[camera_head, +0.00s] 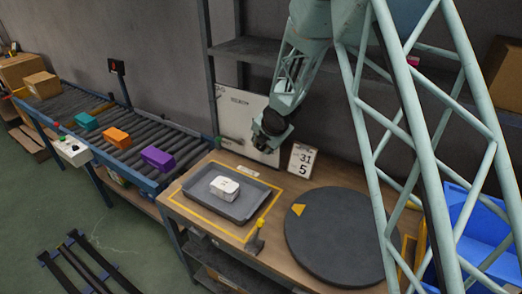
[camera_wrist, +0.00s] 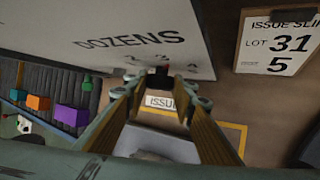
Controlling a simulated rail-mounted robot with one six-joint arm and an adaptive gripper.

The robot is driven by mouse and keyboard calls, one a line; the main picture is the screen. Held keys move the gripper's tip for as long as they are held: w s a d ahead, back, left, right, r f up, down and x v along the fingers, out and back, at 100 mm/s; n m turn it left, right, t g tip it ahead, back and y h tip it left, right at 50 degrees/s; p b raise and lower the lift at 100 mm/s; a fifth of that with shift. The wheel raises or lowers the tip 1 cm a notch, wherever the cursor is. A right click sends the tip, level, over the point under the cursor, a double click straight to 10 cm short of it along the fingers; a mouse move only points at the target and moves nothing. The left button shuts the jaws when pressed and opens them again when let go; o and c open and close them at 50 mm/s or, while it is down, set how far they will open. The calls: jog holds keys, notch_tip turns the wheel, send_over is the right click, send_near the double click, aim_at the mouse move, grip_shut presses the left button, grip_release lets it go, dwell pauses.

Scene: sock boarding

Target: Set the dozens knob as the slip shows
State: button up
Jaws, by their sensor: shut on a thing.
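A pale board (camera_head: 241,112) stands upright at the back of the workbench. It also shows in the wrist view (camera_wrist: 100,25), with the word DOZENS and small numerals below it, partly hidden. My gripper (camera_wrist: 159,80) is at the board's lower edge in the wrist view, its two fingers closed on the small dark dozens knob (camera_wrist: 158,71). Most of the knob is hidden by the fingers, and I cannot tell which numeral it points to. The issue slip (camera_head: 302,160) stands right of the board. In the wrist view the slip (camera_wrist: 270,50) reads LOT 31 with a large 5 below.
A grey tray (camera_head: 214,207) with a white packet (camera_head: 224,187) lies inside a yellow outline. A dark round turntable (camera_head: 335,245) is to its right. A conveyor (camera_head: 80,105) with teal, orange and purple items runs at the left. Blue bins (camera_head: 468,215) stand at the right.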

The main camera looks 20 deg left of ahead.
jog(key=shift+d+f+m+t+y+b, duration=0.2)
jog(key=shift+y+b, duration=0.6)
jog(key=shift+b, duration=1.35)
jog(key=shift+f+m+t+y+b, duration=0.2)
jog(key=shift+y+b, duration=0.6)
jog(key=shift+b, duration=1.3)
jog(key=shift+t+y+b, duration=0.3)
jog(key=shift+y+b, duration=0.5)
jog(key=shift+b, duration=0.45)
jog(key=shift+m, duration=0.3)
jog(key=shift+d+f+m+t+y, duration=0.1)
jog(key=shift+m+t+y, duration=0.3)
jog(key=shift+y, duration=0.7)
jog(key=shift+f+m+t+y, duration=0.1)
jog(key=shift+m+t+y, duration=0.1)
jog(key=shift+t+y, duration=0.65)
jog(key=shift+m+t+y, duration=0.25)
jog(key=shift+m+y, duration=0.15)
jog(key=shift+y, duration=0.85)
jog(key=o, duration=0.9)
jog(key=shift+s, duration=0.1)
